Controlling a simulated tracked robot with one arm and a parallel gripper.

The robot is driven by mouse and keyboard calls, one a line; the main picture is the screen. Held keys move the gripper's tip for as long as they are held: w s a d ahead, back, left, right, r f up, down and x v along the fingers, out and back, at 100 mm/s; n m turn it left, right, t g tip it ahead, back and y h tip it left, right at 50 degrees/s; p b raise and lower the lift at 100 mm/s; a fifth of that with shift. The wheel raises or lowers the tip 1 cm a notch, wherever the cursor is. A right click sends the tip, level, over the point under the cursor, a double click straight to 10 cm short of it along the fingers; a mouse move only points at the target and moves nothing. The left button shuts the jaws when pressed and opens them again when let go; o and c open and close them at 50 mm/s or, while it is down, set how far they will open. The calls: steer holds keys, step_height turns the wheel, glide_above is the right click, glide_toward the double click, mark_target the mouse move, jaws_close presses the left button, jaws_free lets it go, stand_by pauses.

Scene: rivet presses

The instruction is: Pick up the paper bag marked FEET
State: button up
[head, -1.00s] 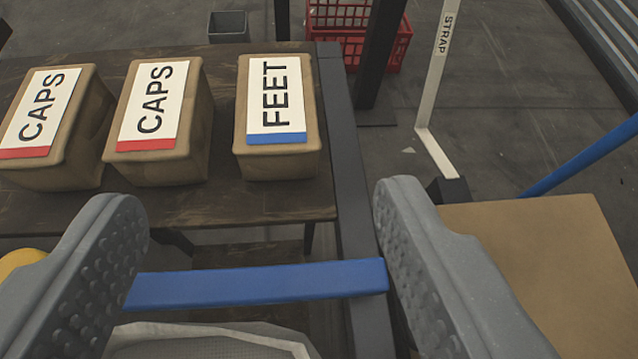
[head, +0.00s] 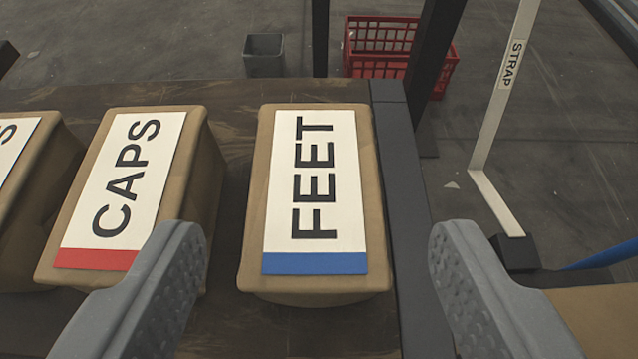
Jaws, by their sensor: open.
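The paper bag marked FEET (head: 258,200) is a brown block-shaped bag with a white label and a blue band at its near end. The left finger overlaps the near part of the CAPS bag in the picture. The right finger is right of the dark post. The FEET bag lies between the fingers in the picture, just ahead; I cannot tell their height relative to it.
A CAPS bag (head: 205,185) with a red band stands close left of the FEET bag, with a narrow gap. Another bag (head: 50,175) is cut off at the left edge. A grey bin (head: 264,55) and red crate (head: 375,62) stand behind.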

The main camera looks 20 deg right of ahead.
mark_target(317, 205)
steer(key=b+x, duration=0.1)
steer(key=x, duration=0.1)
steer(key=f+x, duration=0.1)
steer(key=x, duration=0.1)
steer(key=shift+s+b, duration=0.1)
steer(key=shift+b, duration=0.25)
steer(key=shift+w+d+f, duration=0.1)
steer(key=shift+w+f, duration=0.05)
steer(key=shift+w, duration=0.15)
steer(key=c, duration=0.8)
steer(key=shift+c, duration=0.2)
steer(key=shift+r, duration=0.2)
